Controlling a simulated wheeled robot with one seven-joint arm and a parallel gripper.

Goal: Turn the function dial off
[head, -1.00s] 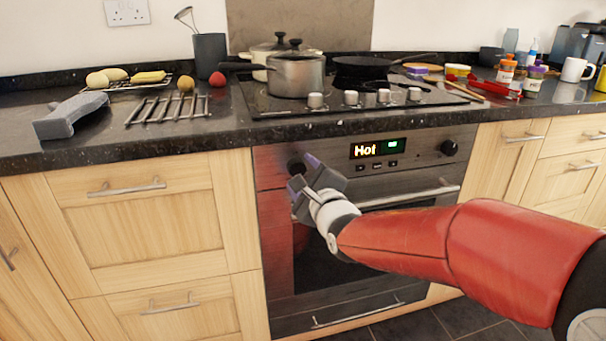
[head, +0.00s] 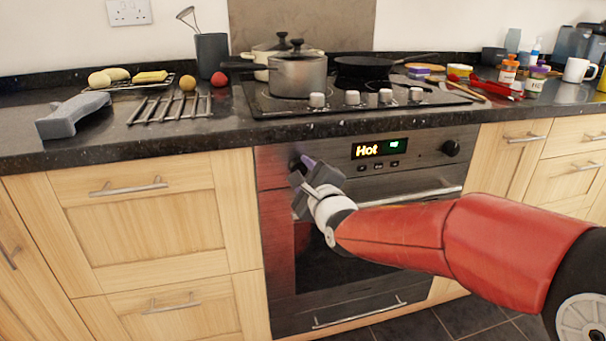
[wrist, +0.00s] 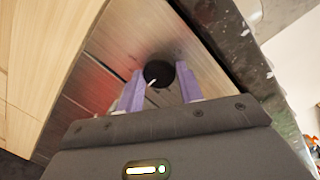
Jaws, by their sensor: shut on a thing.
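The oven's left dial (wrist: 158,72) is a round black knob with a small white mark towards its lower left in the wrist view. In the head view it is mostly hidden behind my gripper (head: 302,170). My gripper's purple fingertips are on either side of the dial, shut on it, at the left of the oven's control panel. The oven display (head: 380,149) is lit and reads "Hot" with a green symbol beside it. The frames do not show a readable label around the left dial.
A second black dial (head: 450,148) is at the panel's right end. The oven door handle (head: 412,196) runs below the panel, close to my wrist. The dark counter edge overhangs above, with hob knobs (head: 352,97) and a pot (head: 298,76) on the hob.

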